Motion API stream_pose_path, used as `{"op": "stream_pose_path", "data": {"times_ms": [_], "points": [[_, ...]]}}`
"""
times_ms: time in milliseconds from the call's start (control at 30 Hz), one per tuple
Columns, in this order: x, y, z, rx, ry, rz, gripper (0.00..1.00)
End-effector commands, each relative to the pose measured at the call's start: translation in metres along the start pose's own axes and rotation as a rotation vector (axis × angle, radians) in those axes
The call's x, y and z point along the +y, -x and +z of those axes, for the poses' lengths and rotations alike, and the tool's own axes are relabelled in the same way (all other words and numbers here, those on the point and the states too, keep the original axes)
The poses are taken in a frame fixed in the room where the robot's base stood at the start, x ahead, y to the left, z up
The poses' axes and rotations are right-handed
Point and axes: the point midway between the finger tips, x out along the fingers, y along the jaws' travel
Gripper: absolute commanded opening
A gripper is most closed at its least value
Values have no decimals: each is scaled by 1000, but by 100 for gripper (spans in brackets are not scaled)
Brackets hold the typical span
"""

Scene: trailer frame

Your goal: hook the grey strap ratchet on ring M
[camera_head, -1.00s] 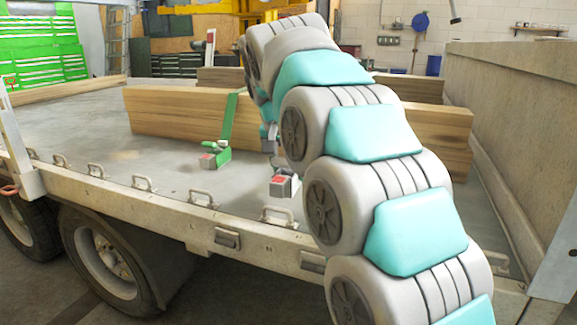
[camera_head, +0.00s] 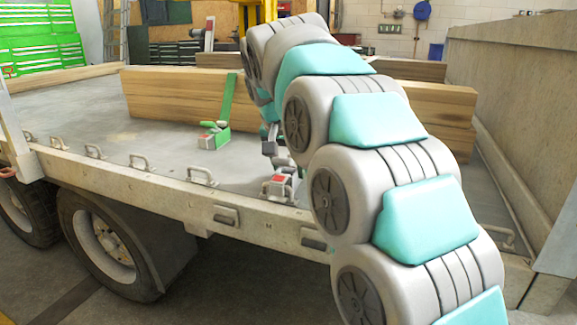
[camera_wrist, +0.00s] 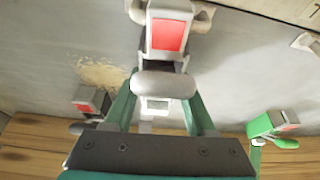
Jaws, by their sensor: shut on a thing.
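The grey strap ratchet (camera_head: 279,184), with a red patch, is at the near edge of the trailer deck in the head view. In the wrist view the ratchet (camera_wrist: 168,38) stands upper centre, red patch facing the camera. My gripper (camera_wrist: 163,88) is shut on it, with green fingers on either side of its rounded grey end. A metal ring (camera_wrist: 201,18) lies at the ratchet's far end and is partly covered by it. In the head view this ring overlaps the ratchet. I cannot tell whether the hook is in the ring, or read a letter there.
Several rings, one (camera_head: 201,177) to the left, line the deck edge. Another grey ratchet with red (camera_wrist: 90,99) shows lower left in the wrist view. A high wall (camera_head: 505,100) bounds the right.

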Motion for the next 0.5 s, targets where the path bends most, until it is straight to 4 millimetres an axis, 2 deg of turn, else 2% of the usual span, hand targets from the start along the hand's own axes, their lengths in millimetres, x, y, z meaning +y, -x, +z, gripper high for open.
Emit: {"op": "stream_pose_path", "data": {"times_ms": [67,100,367,500], "points": [[0,1,0,1,0,-1,0],[0,1,0,1,0,-1,59],[0,0,0,0,0,0,88],[0,0,0,0,0,0,91]]}}
